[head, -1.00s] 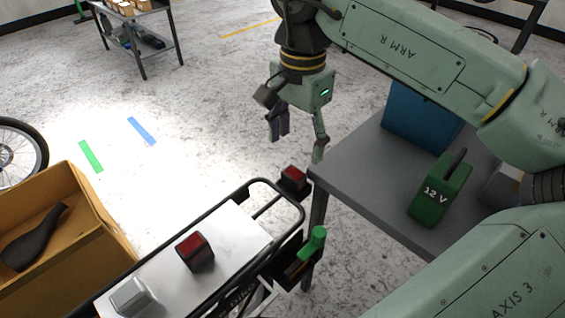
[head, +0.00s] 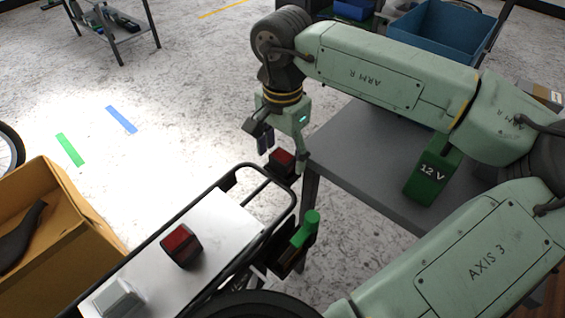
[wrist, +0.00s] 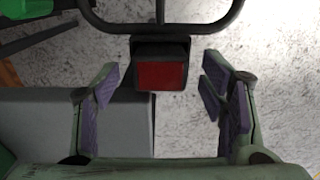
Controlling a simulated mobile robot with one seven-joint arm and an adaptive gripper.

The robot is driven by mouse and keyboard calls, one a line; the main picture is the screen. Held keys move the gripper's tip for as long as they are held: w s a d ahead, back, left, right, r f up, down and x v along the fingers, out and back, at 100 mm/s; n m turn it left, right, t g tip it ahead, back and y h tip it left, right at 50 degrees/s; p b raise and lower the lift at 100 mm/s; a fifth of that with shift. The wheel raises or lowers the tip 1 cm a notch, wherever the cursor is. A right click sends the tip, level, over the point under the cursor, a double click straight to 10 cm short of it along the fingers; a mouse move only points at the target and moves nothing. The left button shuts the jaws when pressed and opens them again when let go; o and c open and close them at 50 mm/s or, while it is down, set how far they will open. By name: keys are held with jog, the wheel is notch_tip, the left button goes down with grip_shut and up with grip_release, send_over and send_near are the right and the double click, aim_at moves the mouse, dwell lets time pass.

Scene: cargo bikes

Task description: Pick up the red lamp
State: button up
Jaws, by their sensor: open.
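A red lamp (head: 281,162) in a dark housing is at the far end of the cargo bike's black tubular rack (head: 181,212). In the wrist view the lamp (wrist: 161,75) sits beside the rack's curved rail, between my spread fingers, with space on both sides. My gripper (head: 280,153) is open, right at this lamp; its fingers partly cover the lamp in the head view. A second red lamp (head: 182,245) in a dark housing sits on the rack's white top panel (head: 217,226).
A grey table (head: 345,160) with a green 12 V battery (head: 432,178) stands right of the lamp. A green-handled part (head: 306,230) is at the rack's side. A pale grey block (head: 118,298) is on the panel; a cardboard box (head: 85,215) is left.

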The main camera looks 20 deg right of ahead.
jog(key=shift+f, duration=0.55)
jog(key=c, duration=1.3)
